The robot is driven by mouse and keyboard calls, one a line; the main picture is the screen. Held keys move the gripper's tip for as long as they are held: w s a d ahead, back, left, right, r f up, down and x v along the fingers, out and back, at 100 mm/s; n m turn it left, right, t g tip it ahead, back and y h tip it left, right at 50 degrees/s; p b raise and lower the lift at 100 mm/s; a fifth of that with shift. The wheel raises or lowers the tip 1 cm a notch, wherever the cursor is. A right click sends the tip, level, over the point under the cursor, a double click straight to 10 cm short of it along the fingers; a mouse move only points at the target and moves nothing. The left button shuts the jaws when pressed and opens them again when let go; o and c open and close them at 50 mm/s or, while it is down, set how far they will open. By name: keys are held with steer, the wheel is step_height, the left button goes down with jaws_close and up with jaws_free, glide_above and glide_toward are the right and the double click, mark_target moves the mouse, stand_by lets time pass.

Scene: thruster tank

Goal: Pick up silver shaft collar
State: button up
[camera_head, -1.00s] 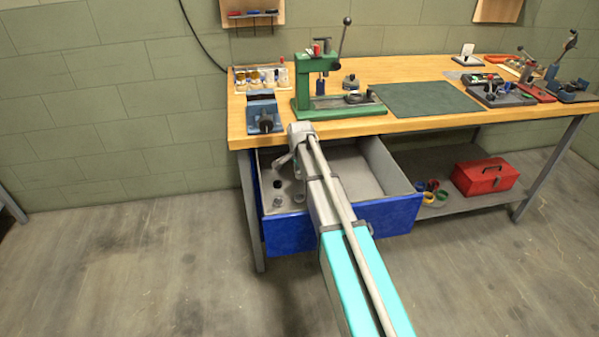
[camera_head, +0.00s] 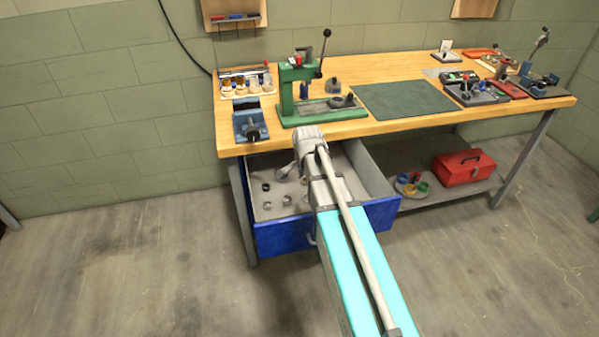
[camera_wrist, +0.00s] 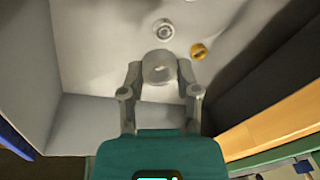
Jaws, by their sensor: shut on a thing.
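A silver shaft collar (camera_wrist: 158,68), a thick grey ring, sits between the fingertips of my gripper (camera_wrist: 160,78) in the wrist view. The fingers are closed against its sides. Beyond it, a second silver ring (camera_wrist: 163,30) and a brass ring (camera_wrist: 198,51) lie on the light drawer floor. In the head view my gripper is over the open blue-fronted drawer (camera_head: 285,236), largely hidden by my wrist, and the held collar cannot be made out there.
Several small rings (camera_head: 267,206) lie in the drawer's left part. The drawer walls surround the space, with the workbench top (camera_head: 350,128) above and behind. A green press (camera_head: 290,95) and a blue vise (camera_head: 250,122) stand near the bench's front edge.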

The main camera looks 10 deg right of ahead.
steer(key=shift+s+d+r, duration=0.1)
steer(key=shift+s+r, duration=0.05)
steer(key=shift+s, duration=0.25)
steer(key=shift+r, duration=0.15)
stand_by(0.4)
step_height(320, 180, up, 27)
steer(key=p, duration=2.8)
steer(key=shift+r, duration=0.2)
steer(key=shift+d, duration=0.1)
